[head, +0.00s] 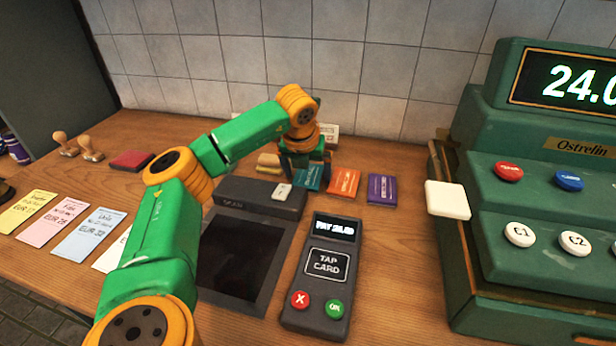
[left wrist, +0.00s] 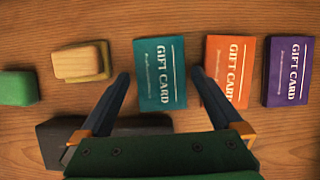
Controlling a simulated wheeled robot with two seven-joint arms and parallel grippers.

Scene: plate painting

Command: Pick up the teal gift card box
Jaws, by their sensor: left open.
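The teal gift card box (left wrist: 160,75) lies flat on the wooden table, with white lettering, in the middle of the left wrist view. In the head view the teal box (head: 308,179) is partly hidden by my left gripper. My left gripper (left wrist: 158,82) is open and empty, its two fingers on either side of the lower part of the teal box. The right finger's tip is close to the gap between the teal and orange boxes. I cannot tell how high the fingers are above the table. My right gripper is not in view.
An orange gift card box (left wrist: 230,68) and a purple one (left wrist: 288,71) lie to the right of the teal one. Wooden blocks (left wrist: 82,61) and a green block (left wrist: 18,88) lie to the left. A card terminal (head: 321,275) and a green cash register (head: 540,190) stand nearby.

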